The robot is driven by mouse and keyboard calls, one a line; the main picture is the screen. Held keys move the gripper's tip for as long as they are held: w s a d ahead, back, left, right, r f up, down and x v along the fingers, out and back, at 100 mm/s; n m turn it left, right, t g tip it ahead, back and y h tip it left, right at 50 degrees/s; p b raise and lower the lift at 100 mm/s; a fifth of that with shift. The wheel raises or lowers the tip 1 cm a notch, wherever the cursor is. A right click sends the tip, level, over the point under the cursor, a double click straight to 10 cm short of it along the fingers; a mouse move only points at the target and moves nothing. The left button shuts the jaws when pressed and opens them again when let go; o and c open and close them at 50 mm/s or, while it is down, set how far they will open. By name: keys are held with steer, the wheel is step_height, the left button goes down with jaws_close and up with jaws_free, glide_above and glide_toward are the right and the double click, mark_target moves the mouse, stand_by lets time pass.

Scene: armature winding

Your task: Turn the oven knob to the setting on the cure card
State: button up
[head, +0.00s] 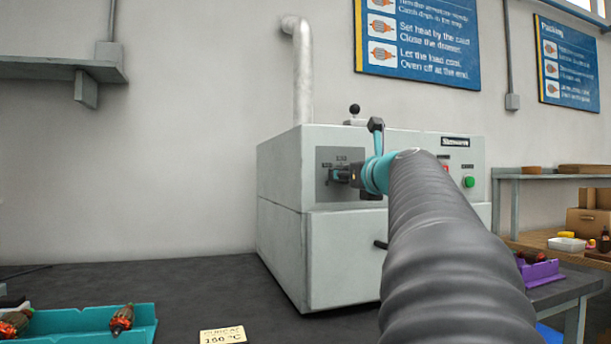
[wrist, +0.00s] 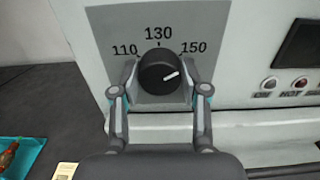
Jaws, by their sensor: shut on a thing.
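The oven knob (wrist: 157,70) is black and round, on a grey dial plate (wrist: 104,32) marked 110, 130 and 150. My gripper (wrist: 160,78) is shut on the knob, one finger on each side. In the head view my gripper (head: 343,175) reaches the dial plate at the front of the grey oven (head: 285,165), and my arm hides part of the oven front. The cream cure card (head: 223,336) lies on the dark bench; its number looks like 150 °C, though small.
A teal tray (head: 85,322) with armatures sits at the front left of the bench. A green button (head: 469,182) and small lamps are on the oven front, right of the knob. A purple tray (head: 541,273) stands at the right.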

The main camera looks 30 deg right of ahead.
steer(key=o, duration=1.1)
steer(key=shift+o, duration=0.2)
steer(key=v, duration=1.2)
